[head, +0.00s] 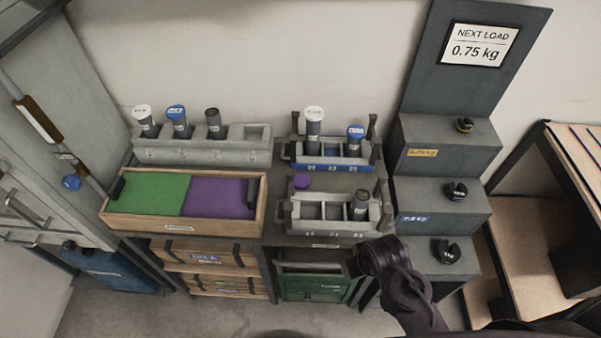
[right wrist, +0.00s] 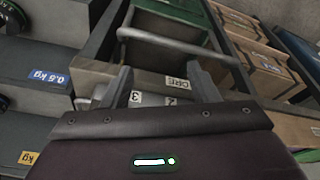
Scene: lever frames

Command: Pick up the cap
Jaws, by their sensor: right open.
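A loose purple cap (head: 302,182) lies at the back left of the front grey rack (head: 290,224), between it and the rear rack; I cannot tell whether it touches the rack. An uncapped dark tube (head: 361,204) stands in the right slot of the front rack. My right gripper (head: 355,265) is below and to the right of the cap, near the bench's front edge. In the right wrist view its two fingers (right wrist: 162,85) are apart with nothing between them. The cap does not show in that view. My left gripper is not in view.
The rear rack (head: 328,163) holds white-capped and blue-capped tubes. A long rack (head: 200,153) with several tubes stands at the back left. A wooden tray (head: 187,226) with green and purple halves is at the left. Stepped weight stands (head: 440,222) rise at the right.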

